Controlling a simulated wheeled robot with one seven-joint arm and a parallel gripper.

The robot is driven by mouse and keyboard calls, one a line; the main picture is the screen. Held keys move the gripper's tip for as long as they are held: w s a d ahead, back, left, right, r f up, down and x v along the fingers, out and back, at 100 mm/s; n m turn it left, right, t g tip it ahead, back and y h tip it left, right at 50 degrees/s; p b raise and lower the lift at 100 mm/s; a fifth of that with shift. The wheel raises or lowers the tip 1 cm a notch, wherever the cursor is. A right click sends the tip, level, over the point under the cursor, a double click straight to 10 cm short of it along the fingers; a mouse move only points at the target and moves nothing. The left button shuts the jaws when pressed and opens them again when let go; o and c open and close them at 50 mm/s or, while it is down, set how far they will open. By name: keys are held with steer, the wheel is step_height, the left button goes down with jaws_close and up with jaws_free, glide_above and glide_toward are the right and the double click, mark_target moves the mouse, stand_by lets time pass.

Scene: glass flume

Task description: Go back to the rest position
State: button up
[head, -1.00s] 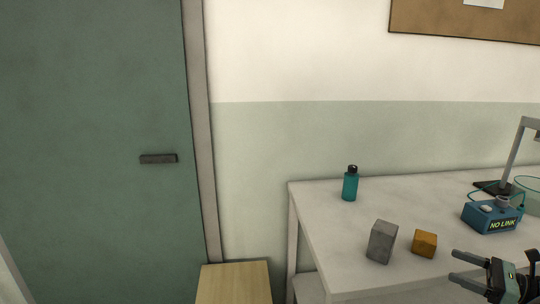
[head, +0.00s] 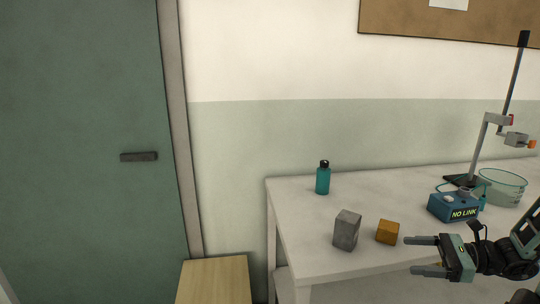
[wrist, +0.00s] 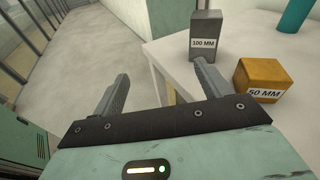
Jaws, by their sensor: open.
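My gripper (head: 426,255) is at the lower right of the head view, in front of the table. Its two fingers are apart and point left, with nothing between them. In the wrist view the open fingers (wrist: 160,92) point toward the floor beside the table edge. A grey block (head: 346,230) marked 100 MM stands on the table to the left of the gripper. A smaller orange block (head: 387,232) marked 50 MM sits beside it. Both blocks also show in the wrist view, grey (wrist: 205,35) and orange (wrist: 263,78), apart from the fingers.
The white table (head: 300,225) also carries a teal bottle (head: 322,178), a blue box (head: 453,207) reading NO LINK, a clear basin (head: 503,187) and a clamp stand (head: 480,150). A wooden box (head: 214,280) stands left of the table, near a green door (head: 85,150).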

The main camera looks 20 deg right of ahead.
steer(key=w+a+r+n+g+h, duration=0.1)
steer(key=a+r+n+g+h, duration=0.1)
steer(key=a+n+g, duration=0.7)
steer(key=a+r+n+g+h, duration=0.1)
steer(key=a+r+n+g, duration=0.3)
steer(key=a, duration=1)
steer(key=s+a+r+n+t+h, duration=0.1)
steer(key=s+a+r+n+h, duration=0.1)
steer(key=s+a+n+h, duration=0.2)
steer(key=s+a+r+n+t+h, duration=0.1)
steer(key=s+a+r+n+h, duration=0.1)
steer(key=s+a+n+h, duration=0.3)
steer(key=s+a+n, duration=0.3)
steer(key=a+n, duration=0.4)
steer(key=n, duration=0.3)
steer(key=shift+s+a+r+n, duration=0.15)
steer(key=shift+a+r+n, duration=0.15)
steer(key=shift+a, duration=0.05)
